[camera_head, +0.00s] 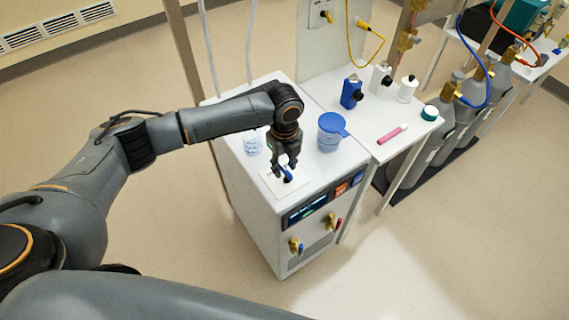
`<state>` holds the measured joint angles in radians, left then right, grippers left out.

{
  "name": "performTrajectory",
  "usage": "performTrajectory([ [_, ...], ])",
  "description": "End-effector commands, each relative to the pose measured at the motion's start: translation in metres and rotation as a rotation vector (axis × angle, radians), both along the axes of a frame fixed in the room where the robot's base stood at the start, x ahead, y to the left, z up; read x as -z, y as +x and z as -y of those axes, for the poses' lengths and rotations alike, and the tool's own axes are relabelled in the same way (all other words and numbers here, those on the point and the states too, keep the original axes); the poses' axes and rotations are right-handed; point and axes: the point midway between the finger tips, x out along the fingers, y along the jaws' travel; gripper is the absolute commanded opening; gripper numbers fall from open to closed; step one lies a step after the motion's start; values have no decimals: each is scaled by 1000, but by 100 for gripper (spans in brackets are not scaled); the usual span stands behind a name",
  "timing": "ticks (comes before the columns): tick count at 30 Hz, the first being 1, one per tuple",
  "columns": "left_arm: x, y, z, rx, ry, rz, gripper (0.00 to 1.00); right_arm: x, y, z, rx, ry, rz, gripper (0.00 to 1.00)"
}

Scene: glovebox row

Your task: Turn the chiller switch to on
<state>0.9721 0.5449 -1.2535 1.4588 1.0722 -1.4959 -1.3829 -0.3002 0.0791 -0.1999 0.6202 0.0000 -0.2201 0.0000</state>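The chiller (266,208) is a white box-shaped unit with a dark display on its front edge. On its top, near the front left, is a white plate (272,186) with a small blue switch knob (288,179). My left gripper (285,168) points down right over the knob, with its fingers apart on either side of it. The fingers hide part of the knob, so contact and the knob's exact setting cannot be made out. The display (308,210) shows a lit green patch. My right gripper is not in view.
The side table (372,118) to the right holds bottles and a pink marker-like item (391,134). Gas cylinders (441,118) stand beyond.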

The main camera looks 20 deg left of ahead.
Motion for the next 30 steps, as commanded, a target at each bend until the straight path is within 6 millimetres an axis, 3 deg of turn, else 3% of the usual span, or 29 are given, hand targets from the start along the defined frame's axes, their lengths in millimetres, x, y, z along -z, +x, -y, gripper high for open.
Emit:
performTrajectory([
  [5, -4, 0, 0, 0, 0, 0, 34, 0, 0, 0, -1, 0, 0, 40],
  [8, -16, 1, 0, 0, -1, 2, 34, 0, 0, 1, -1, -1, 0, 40],
  [21, -103, 1, 0, 1, -1, 3, 34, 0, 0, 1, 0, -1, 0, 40],
  [30, -120, 0, 0, 0, 1, -1, 34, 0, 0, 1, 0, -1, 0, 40],
])
